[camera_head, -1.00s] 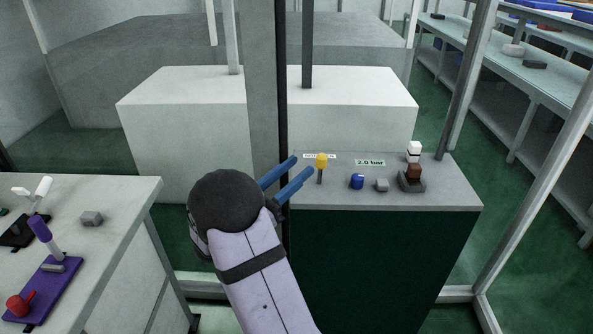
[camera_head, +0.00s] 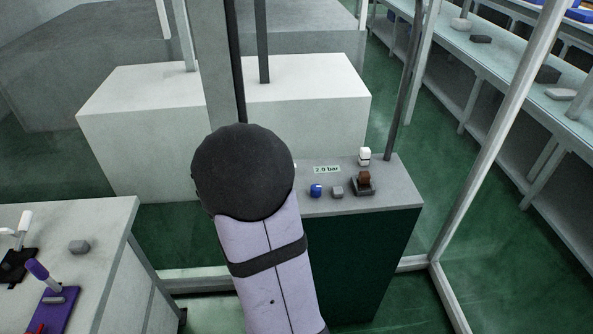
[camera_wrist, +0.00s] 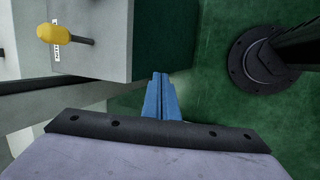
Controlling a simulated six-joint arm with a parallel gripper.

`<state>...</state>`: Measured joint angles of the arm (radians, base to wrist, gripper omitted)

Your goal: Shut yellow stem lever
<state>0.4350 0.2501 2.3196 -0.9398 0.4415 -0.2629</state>
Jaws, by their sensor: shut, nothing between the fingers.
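The yellow stem lever shows in the wrist view as a yellow knob (camera_wrist: 58,34) on a short dark stem, beside a white label on the grey counter. It is at the upper left of that view, apart from my gripper (camera_wrist: 161,78). My gripper's blue fingers are shut together and empty, pointing past the counter's edge with green floor around them. In the head view my own dark wrist and pale arm hide both the fingers and the yellow lever.
A dark post on a round base (camera_wrist: 262,62) stands right of my fingers.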

